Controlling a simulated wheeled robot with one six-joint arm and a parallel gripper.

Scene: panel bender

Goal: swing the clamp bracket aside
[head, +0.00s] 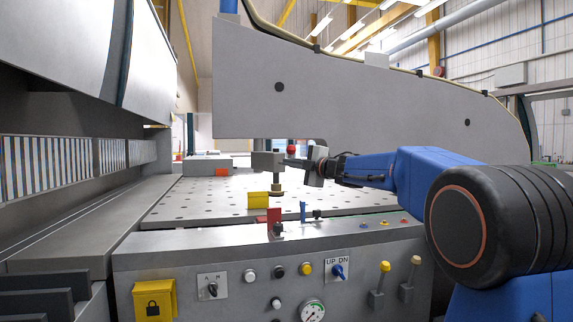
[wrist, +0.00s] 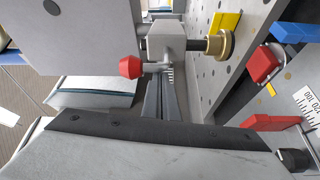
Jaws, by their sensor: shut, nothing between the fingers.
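The clamp bracket (head: 266,160) is a grey block above the perforated table, with a brass-coloured post below it and a red knob (head: 291,149) at its right. In the wrist view the bracket (wrist: 166,38) is at upper centre, with the red knob (wrist: 130,67) on its left and a brass foot (wrist: 220,43) on its right. My gripper (head: 292,162) is shut and empty, its tips close to the bracket's right side, just under the red knob. I cannot tell whether they touch it.
A large grey panel (head: 350,100) hangs behind and above my arm. On the perforated table (head: 180,205) stands a yellow block (head: 258,200). A red block (head: 273,215) and a blue lever (head: 303,210) stand nearer, above the control panel (head: 200,258). The table's left part is clear.

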